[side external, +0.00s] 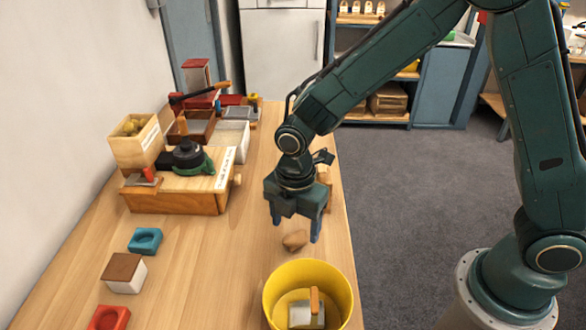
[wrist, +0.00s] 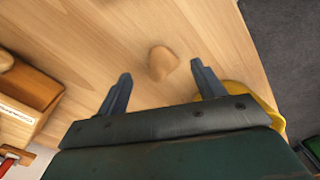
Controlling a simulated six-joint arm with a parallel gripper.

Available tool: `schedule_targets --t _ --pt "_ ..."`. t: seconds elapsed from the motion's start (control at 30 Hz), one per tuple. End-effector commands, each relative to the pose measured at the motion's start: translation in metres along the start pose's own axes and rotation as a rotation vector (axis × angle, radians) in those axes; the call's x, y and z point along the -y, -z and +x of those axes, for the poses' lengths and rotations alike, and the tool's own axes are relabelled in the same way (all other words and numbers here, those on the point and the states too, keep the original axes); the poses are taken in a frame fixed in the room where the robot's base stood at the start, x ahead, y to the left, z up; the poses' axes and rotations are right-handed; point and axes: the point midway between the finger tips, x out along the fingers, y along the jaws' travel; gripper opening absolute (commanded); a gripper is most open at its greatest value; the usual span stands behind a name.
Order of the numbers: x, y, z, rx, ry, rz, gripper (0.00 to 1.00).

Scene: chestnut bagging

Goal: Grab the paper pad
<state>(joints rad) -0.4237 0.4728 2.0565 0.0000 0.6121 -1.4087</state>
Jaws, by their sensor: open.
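No thing in view is clearly a paper pad. A tan, rounded, slightly lumpy piece (side external: 294,240) lies on the table below my gripper. It also shows in the wrist view (wrist: 163,63), between and just beyond my fingertips. My gripper (side external: 295,229) is open and empty, pointing down above the tan piece, with a finger on either side of it in the picture. I cannot tell whether the fingers touch it. A white block with a brown top (side external: 123,273) stands at the front left of the table; I cannot tell what it is.
A yellow bucket (side external: 275,292) with a wooden-handled tool inside stands close in front of my gripper. A wooden box (side external: 168,201) with a black device on top stands left. Teal (side external: 145,241) and red (side external: 108,318) blocks lie front left. The table between is clear.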

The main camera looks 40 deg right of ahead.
Motion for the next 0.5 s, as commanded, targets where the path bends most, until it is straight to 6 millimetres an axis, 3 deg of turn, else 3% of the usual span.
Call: schedule_targets --t 0.3,0.5 --pt "0.002 0.0 0.034 0.0 0.002 0.0 0.68" --pt "0.001 0.0 0.04 0.0 0.0 0.0 0.68"
